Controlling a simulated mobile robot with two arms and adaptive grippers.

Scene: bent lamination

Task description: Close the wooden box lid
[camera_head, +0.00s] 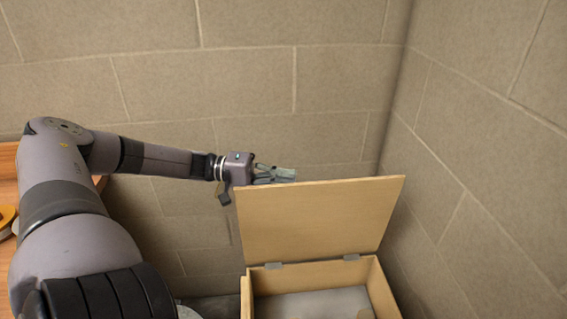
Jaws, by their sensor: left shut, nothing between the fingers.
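The wooden box (380,290) stands at the bottom right, open at the top, with its front cut off by the picture edge. Its lid (318,222) stands raised, close to upright, on two grey hinges at the back edge of the box. My left gripper (290,175) is shut and empty. It is at the lid's top edge, toward the lid's left corner, and its lower part is hidden behind the lid. I cannot tell whether it touches the lid. My right gripper is not in view.
Stone-block walls (250,90) meet in a corner behind and to the right of the box. The air above the lid is clear.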

